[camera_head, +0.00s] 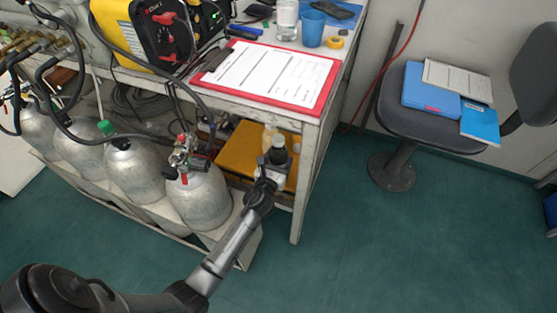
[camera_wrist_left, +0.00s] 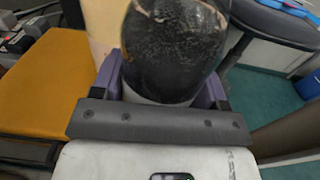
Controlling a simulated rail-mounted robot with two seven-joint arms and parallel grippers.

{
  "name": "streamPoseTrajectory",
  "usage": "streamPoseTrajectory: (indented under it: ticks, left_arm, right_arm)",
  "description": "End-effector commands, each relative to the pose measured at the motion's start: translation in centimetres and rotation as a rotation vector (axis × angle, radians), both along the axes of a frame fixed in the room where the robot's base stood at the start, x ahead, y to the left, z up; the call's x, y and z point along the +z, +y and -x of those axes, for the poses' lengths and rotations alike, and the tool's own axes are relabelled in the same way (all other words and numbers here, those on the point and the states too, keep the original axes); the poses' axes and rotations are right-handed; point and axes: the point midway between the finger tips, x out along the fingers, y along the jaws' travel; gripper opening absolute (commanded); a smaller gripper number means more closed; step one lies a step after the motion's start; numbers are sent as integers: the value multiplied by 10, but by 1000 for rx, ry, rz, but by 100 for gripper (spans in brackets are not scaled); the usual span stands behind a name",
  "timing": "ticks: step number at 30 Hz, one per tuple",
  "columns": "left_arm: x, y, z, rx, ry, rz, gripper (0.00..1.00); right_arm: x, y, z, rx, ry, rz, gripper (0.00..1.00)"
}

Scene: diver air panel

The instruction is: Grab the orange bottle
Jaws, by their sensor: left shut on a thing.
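My left gripper (camera_head: 272,172) reaches in from below to the shelf under the table. It is shut on a bottle with a black top (camera_head: 279,143), which stands upright between the jaws. In the left wrist view the black top (camera_wrist_left: 172,50) fills the upper middle, and the purple-grey fingers (camera_wrist_left: 165,88) are on both sides of it. A pale orange-tan bottle (camera_head: 269,134) stands just behind it, and also shows in the left wrist view (camera_wrist_left: 103,25), partly hidden. The held bottle's lower body is mostly hidden. My right gripper is not in view.
An orange-yellow panel (camera_head: 243,150) lies on the shelf beside the bottles. Several grey cylinders (camera_head: 195,195) stand to the left. The table (camera_head: 309,165) has a leg close to the right of the gripper. A chair (camera_head: 400,125) stands further right, with open floor between.

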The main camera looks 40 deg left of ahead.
Motion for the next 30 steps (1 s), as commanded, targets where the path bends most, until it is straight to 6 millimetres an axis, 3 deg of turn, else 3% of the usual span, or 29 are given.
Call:
streamPoseTrajectory:
  ticks: [6, 8, 21, 30]
  left_arm:
    - [30, 0, -1, -2, -4, -4, 26]
    - [31, -2, 4, -1, -1, -1, 26]
    - [26, -37, 102, -1, -1, 1, 26]
    - [25, -54, 149, -1, -2, -1, 26]
  right_arm:
    - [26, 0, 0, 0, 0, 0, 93]
    - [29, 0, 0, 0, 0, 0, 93]
    - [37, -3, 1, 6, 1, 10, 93]
    - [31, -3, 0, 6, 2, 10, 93]
